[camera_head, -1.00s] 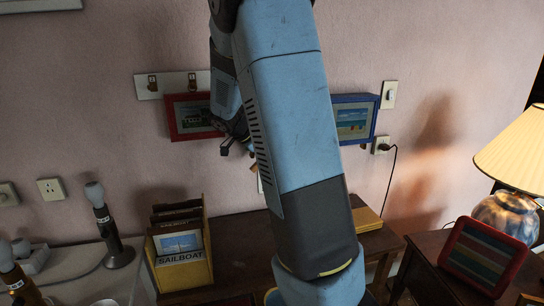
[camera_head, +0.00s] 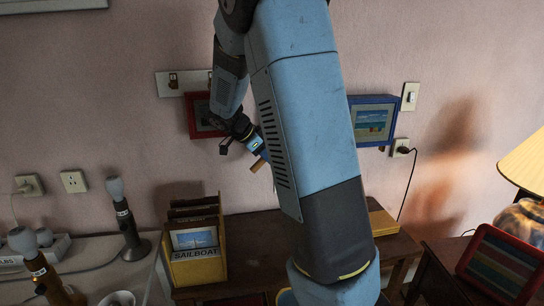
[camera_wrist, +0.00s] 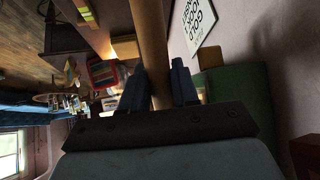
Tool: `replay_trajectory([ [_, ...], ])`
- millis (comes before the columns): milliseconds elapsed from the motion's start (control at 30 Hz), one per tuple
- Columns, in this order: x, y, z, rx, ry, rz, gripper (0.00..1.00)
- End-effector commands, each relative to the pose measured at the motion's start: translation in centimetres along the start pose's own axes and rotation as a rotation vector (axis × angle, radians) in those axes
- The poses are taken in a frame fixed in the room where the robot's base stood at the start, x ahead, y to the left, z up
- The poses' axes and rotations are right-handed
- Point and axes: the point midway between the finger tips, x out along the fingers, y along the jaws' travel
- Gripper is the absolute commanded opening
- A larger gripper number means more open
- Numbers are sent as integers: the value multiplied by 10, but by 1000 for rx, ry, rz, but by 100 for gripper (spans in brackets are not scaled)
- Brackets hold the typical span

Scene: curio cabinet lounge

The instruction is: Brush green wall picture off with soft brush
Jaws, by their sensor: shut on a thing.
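My gripper (camera_wrist: 160,92) is shut on a brown wooden handle (camera_wrist: 152,50), which I take to be the soft brush. The handle runs up out of the wrist view, and its bristles are not visible there. In the head view my gripper (camera_head: 250,142) is near the wall, right of the red-framed picture, with a short brown piece (camera_head: 258,165) below it. A dark green shape (camera_wrist: 238,100) lies beyond the fingers by the wall in the wrist view; it may be the green picture's frame. In the head view my arm hides that stretch of wall.
A red-framed picture (camera_head: 198,118) and a blue-framed picture (camera_head: 371,121) hang on either side of my arm. A lettered print (camera_wrist: 194,22) is on the wall. Below stand a yellow sailboat box (camera_head: 196,268), a wooden desk (camera_head: 250,235) and a side table with a striped frame (camera_head: 498,262).

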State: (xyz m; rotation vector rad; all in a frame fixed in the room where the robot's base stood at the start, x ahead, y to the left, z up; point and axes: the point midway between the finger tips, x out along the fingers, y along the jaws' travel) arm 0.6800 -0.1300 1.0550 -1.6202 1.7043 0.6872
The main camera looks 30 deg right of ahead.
Motion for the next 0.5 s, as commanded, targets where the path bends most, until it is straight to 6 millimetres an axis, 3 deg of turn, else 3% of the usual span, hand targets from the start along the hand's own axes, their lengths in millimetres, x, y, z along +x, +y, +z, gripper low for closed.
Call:
replay_trajectory([
  [500,-14,1,-13,0,0,-1,0],
])
